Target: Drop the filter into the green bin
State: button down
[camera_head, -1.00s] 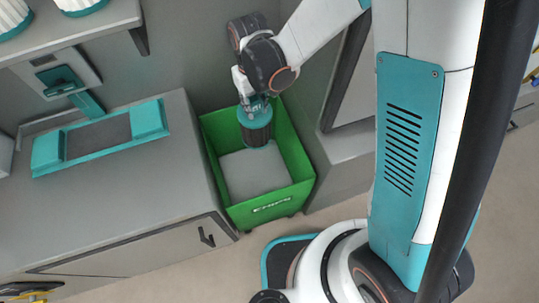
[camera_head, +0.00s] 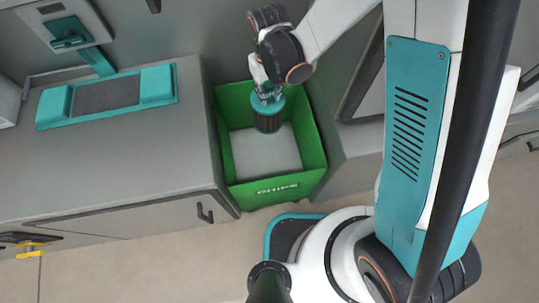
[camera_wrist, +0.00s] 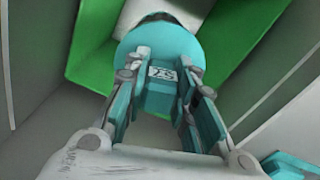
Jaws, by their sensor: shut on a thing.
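The filter (camera_head: 268,117) has a teal cap and a dark ribbed body. It hangs upright from my gripper (camera_head: 266,95), over the back part of the green bin (camera_head: 275,195) in the head view. My gripper is shut on the filter's teal top. In the wrist view the teal cap (camera_wrist: 160,45) sits between the fingers of my gripper (camera_wrist: 160,80), and green bin walls (camera_wrist: 95,45) show beyond it. The bin's grey floor is visible and bare in front of the filter. The filter's exact height above that floor is hard to tell.
A grey counter (camera_head: 130,170) with a teal-ended tray (camera_head: 105,97) stands left of the bin. A grey cabinet wall (camera_head: 350,150) is close on the bin's right. A yellow item (camera_head: 30,247) shows at the lower left.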

jog(key=shift+f, duration=0.1)
jog(key=c, duration=1.2)
grip_release()
jog(key=shift+c, duration=0.2)
notch_tip(320, 180, up, 12)
jog(key=shift+s, duration=0.15)
